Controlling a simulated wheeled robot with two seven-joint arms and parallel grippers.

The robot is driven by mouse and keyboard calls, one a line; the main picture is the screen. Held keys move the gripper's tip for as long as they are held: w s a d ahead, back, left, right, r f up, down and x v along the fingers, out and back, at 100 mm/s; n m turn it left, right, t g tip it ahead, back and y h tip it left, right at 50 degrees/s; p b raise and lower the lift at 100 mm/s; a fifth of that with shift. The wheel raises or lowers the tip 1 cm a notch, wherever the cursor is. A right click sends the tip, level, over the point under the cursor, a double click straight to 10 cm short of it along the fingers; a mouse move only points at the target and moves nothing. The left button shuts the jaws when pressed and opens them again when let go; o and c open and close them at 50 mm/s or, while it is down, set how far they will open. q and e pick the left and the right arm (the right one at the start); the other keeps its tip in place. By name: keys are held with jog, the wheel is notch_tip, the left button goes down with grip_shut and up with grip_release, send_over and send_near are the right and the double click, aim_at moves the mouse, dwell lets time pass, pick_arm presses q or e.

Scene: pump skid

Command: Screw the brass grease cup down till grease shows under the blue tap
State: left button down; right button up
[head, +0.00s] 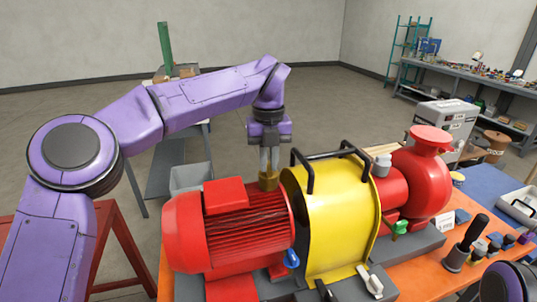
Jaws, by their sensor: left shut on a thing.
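The brass grease cup (268,181) stands on top of the red motor (238,235), at its right end beside the yellow guard. My left gripper (269,172) points straight down with its fingers shut on the cup from above. The fingers hide part of the cup, and its lower edge meets the motor top. The blue tap (292,259) is low on the motor's right end. The spot under the tap is too small to tell whether grease shows. My right gripper is not in view; only a purple part of my right arm shows at the bottom right.
The yellow guard (335,225) with black handles (307,172) rises close to the right of my gripper. Beyond it are a red pump (420,180) and a green-handled valve (400,227). Several small items and a black-handled tool (470,240) stand on the orange bench at right.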

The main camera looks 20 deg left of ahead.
aim_at(269, 164)
pick_arm(q)
jog(key=m+p, duration=0.2)
jog(key=m, duration=0.1)
jog(key=shift+r, duration=0.25)
jog(key=shift+f+m+p, duration=0.1)
jog(key=shift+m+p, duration=0.65)
jog(key=shift+m, duration=0.35)
jog(key=shift+w, duration=0.1)
jog(key=c, duration=1.1)
grip_release()
jog(key=shift+f, duration=0.1)
notch_tip(269, 164, up, 11)
jog(key=shift+f, duration=0.2)
